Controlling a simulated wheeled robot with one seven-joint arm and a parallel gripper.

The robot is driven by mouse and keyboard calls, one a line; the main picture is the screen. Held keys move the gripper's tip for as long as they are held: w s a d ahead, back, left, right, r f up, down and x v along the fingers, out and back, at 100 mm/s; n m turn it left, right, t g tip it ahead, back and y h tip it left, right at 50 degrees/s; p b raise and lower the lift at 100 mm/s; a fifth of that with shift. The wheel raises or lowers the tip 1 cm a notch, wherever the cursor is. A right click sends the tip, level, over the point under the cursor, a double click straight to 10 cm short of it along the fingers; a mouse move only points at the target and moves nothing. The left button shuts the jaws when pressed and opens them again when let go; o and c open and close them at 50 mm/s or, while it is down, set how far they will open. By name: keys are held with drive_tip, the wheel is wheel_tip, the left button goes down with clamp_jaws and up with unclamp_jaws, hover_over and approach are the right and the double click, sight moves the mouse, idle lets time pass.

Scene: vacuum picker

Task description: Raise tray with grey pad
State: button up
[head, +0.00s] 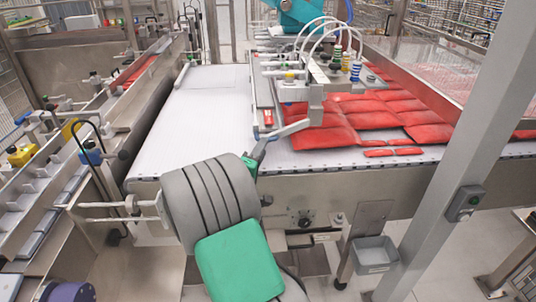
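I cannot clearly pick out a tray with a grey pad. A small grey open tray-like bin (374,256) hangs below the conveyor's front edge, right of my arm. Long grey strips (62,215) lie along the machine at the left, too small to tell whether they are trays. My arm, with a ribbed grey part and a green cover, fills the lower middle. What seems to be my gripper (261,152) shows just past it at the conveyor's front edge, mostly hidden. Its fingers cannot be made out, and I see nothing held in it.
A white conveyor (195,120) lies ahead, its left part bare. Red bags (375,112) cover its right part, under a vacuum picking head (322,72) with hoses. A slanted grey post (455,165) stands at the right. A metal rail machine (125,95) borders the left.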

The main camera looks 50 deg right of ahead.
drive_tip(key=shift+d+f+n, duration=0.2)
drive_tip(key=shift+n, duration=0.4)
drive_tip(key=shift+t+h, duration=0.3)
drive_tip(key=shift+t, duration=0.1)
drive_tip(key=p+x, duration=0.2)
drive_tip(key=x, duration=0.5)
drive_tip(key=shift+w+d+r, duration=0.15)
drive_tip(key=shift+d+r, duration=0.1)
drive_tip(key=shift+d, duration=0.05)
drive_tip(key=shift+c, duration=0.4)
drive_tip(key=c, duration=0.6)
drive_tip(key=shift+r, duration=0.1)
clamp_jaws()
